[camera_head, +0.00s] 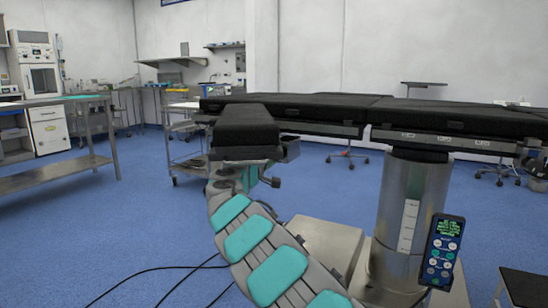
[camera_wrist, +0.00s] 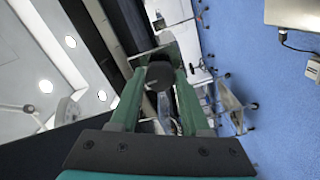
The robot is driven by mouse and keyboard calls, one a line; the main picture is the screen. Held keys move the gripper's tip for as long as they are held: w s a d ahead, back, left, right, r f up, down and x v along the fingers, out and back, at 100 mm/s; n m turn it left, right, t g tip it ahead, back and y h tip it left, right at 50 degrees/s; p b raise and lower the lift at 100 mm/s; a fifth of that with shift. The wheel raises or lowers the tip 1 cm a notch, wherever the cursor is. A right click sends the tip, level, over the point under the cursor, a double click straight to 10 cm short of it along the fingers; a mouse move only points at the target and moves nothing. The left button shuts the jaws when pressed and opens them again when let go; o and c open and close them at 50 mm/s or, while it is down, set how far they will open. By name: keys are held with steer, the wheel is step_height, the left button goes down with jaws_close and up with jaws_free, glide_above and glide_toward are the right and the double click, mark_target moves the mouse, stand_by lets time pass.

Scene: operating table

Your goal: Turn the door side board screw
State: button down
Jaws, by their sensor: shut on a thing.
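The screw with a dark round head (camera_wrist: 160,74) is between the two green fingers of my gripper (camera_wrist: 161,78) in the wrist view. My gripper is shut on this screw head at the side of the operating table. In the head view my arm reaches up to the underside of the black padded board (camera_head: 246,125) at the table's near end. My gripper there is largely hidden against the metal parts below the board. A dark knob on a short lever (camera_head: 274,182) shows just right of it; I cannot tell whether it is the held screw.
The table's black top (camera_head: 320,105) extends to the right on a steel column (camera_head: 408,205). A hand control (camera_head: 441,250) hangs by the column. A wheeled cart (camera_head: 185,130) stands behind the board, and a steel bench (camera_head: 75,172) is at left. Cables lie on open blue floor.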

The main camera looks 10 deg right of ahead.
steer(key=shift+a, duration=0.1)
steer(key=shift+c, duration=1.8)
jaws_free()
steer(key=v, duration=0.7)
steer(key=shift+s+a, duration=0.2)
steer(key=shift+s, duration=0.1)
